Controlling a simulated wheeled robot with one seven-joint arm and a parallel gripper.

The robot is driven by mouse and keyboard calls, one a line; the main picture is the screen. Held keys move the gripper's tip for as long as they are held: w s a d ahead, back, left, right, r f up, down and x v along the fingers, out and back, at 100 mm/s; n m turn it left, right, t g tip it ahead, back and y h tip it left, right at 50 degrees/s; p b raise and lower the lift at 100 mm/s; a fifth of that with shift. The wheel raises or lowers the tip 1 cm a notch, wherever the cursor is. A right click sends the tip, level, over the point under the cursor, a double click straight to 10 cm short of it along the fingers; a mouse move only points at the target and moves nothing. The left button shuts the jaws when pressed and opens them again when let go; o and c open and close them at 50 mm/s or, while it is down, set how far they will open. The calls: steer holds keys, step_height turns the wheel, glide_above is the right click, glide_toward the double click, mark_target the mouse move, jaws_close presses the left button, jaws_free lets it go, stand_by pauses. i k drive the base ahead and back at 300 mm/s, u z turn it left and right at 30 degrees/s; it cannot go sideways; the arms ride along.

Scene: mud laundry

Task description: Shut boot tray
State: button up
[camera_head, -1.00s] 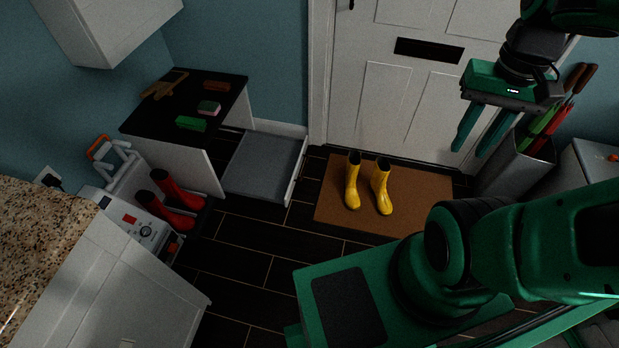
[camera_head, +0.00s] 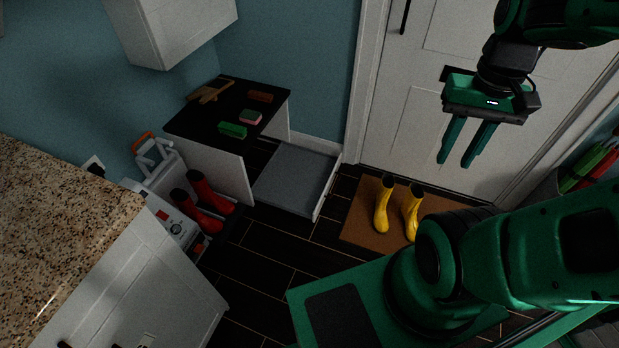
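The boot tray (camera_head: 292,176) is a grey, shallow pull-out tray with a white front edge, near the floor. It is pulled out from under the black-topped bench (camera_head: 208,130), toward the door side. Nothing lies on its visible surface. My gripper (camera_head: 453,162) is up in the air at the right, in front of the white door, pointing down. Its two green fingers are apart with nothing between them. It is well away from the tray and not touching it.
Yellow boots (camera_head: 383,208) stand on a brown mat (camera_head: 362,218) right of the tray. Red boots (camera_head: 208,203) stand left of it, by a white and orange carrier (camera_head: 157,158). Brushes and sponges lie on the bench. A granite counter (camera_head: 55,225) is at the left. Dark floor (camera_head: 270,243) before the tray is clear.

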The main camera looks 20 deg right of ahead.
mark_target(297, 180)
steer(key=u, duration=0.1)
steer(key=i, duration=1.4)
steer(key=z, duration=0.3)
